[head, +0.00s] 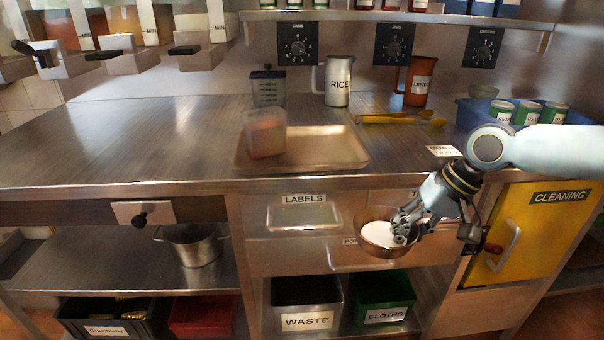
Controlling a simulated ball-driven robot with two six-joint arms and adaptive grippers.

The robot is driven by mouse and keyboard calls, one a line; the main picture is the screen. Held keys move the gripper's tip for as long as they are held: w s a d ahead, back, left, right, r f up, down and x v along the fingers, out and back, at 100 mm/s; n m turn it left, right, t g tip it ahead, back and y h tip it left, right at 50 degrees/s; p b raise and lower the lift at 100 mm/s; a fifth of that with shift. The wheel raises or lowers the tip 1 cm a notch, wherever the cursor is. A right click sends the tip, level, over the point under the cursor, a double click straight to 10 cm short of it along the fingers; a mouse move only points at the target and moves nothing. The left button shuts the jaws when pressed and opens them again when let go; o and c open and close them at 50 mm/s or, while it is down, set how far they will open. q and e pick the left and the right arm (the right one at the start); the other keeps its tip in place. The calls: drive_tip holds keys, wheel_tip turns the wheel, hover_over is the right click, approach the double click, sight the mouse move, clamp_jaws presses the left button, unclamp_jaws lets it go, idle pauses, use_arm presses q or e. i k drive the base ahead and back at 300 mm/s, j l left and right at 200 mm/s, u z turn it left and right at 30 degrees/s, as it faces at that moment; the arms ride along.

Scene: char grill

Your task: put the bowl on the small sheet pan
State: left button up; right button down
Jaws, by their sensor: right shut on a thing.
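The bowl (374,247) is a small round metal bowl with something white inside. It is in the air in front of the drawers, below the counter's front edge. My right gripper (404,226) is shut on the bowl's right side, and its fingers hide part of that rim. The small sheet pan (330,150) lies flat on the counter, up and to the left of the bowl. A clear container (264,135) with reddish contents stands on the pan's left part; the pan's right part is bare. My left gripper is not in view.
Behind the pan stand a dark-lidded measuring container (268,87), a RICE jug (338,82) and a brown jug (418,82). Yellow tongs (398,119) lie right of the pan. A blue crate (470,112) with green cans is at right. The left counter is clear.

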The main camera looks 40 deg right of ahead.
sight(325, 150)
drive_tip(key=i+z, duration=0.1)
drive_tip(key=z, duration=0.3)
drive_tip(key=i+j+z, duration=0.1)
drive_tip(key=z, duration=0.3)
drive_tip(key=i+j+z, duration=0.1)
drive_tip(key=z, duration=0.3)
drive_tip(key=j, duration=0.1)
